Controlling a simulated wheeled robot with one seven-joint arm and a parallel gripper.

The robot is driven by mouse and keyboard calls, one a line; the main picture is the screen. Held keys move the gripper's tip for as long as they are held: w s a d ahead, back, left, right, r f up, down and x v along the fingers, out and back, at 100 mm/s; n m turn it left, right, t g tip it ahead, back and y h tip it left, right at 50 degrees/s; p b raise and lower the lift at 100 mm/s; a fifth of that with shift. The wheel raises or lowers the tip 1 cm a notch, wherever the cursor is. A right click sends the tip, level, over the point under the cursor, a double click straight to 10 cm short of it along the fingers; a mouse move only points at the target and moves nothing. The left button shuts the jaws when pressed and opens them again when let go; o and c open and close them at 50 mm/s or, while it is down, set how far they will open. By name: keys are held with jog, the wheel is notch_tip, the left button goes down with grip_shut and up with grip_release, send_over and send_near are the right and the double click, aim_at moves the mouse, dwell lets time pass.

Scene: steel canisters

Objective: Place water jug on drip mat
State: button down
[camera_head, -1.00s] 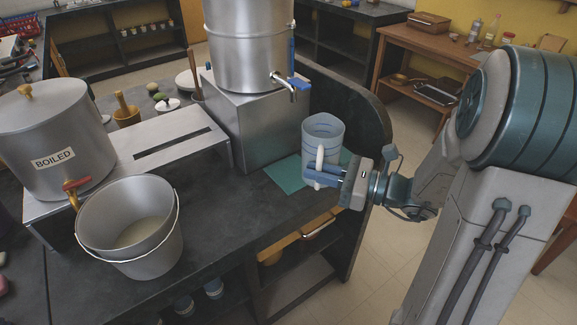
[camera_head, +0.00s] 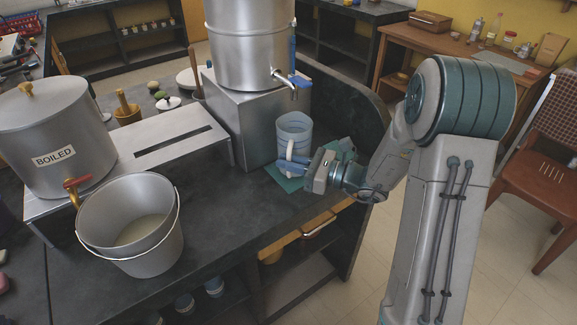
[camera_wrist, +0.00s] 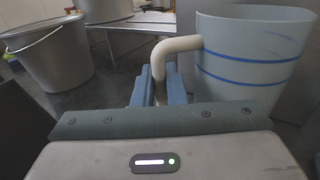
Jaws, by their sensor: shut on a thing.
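The water jug (camera_head: 293,131) is a pale blue cup-like jug with blue bands and a white handle. It is upright at or just above the teal drip mat (camera_head: 284,181), below the tap of the steel canister; I cannot tell whether its base touches the mat. My gripper (camera_head: 296,163) is shut on the jug's handle from the front right. In the wrist view the jug (camera_wrist: 250,65) stands to the right, and its white handle runs down between my blue fingers (camera_wrist: 160,88). The jug's base is partly hidden by my fingers.
A steel canister (camera_head: 250,45) with a tap stands on a metal block (camera_head: 245,115) beside the mat. A "BOILED" canister (camera_head: 50,125) and a steel bucket (camera_head: 130,225) are at left. A raised dark counter edge (camera_head: 345,100) curves behind the jug. The counter's middle is clear.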

jog(key=shift+w+a+f, duration=0.1)
jog(key=shift+w+f, duration=0.05)
jog(key=shift+f, duration=0.6)
jog(key=shift+f, duration=0.25)
jog(key=c, duration=1.5)
grip_release()
jog(key=shift+r, duration=0.1)
jog(key=shift+r, duration=0.1)
